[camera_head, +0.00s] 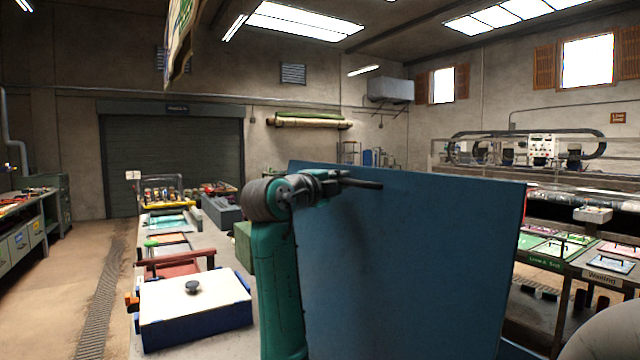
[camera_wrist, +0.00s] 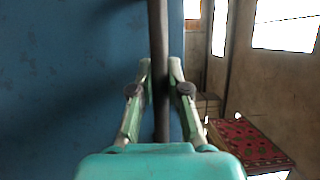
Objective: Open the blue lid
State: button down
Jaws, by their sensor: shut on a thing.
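The blue lid (camera_head: 420,260) is a large flat panel standing steeply raised in the middle of the head view. Its blue face fills the left of the wrist view (camera_wrist: 60,80). My gripper (camera_head: 335,180) is at the lid's upper left part. In the wrist view, my gripper (camera_wrist: 160,75) has its two green fingers closed on either side of a dark bar handle (camera_wrist: 158,30), which runs along in front of the blue face. What lies behind and below the lid is hidden in the head view.
A white-topped box (camera_head: 195,305) with a dark knob sits on the bench at left. A red tray-like item (camera_head: 178,268) stands behind it. A machine with a conveyor (camera_head: 590,205) is at right. A patterned red rug (camera_wrist: 245,142) shows in the wrist view.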

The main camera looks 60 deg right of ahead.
jog(key=shift+s+d+f+y, duration=0.15)
jog(key=shift+s+d, duration=0.2)
jog(key=shift+d, duration=0.25)
jog(key=shift+s+d+f+y, duration=0.15)
jog(key=shift+s+d, duration=0.2)
jog(key=shift+d, duration=0.25)
jog(key=shift+r, duration=0.1)
jog(key=c, duration=1.1)
grip_release()
jog(key=shift+c, duration=0.2)
jog(key=w+a, duration=0.2)
jog(key=a, duration=1)
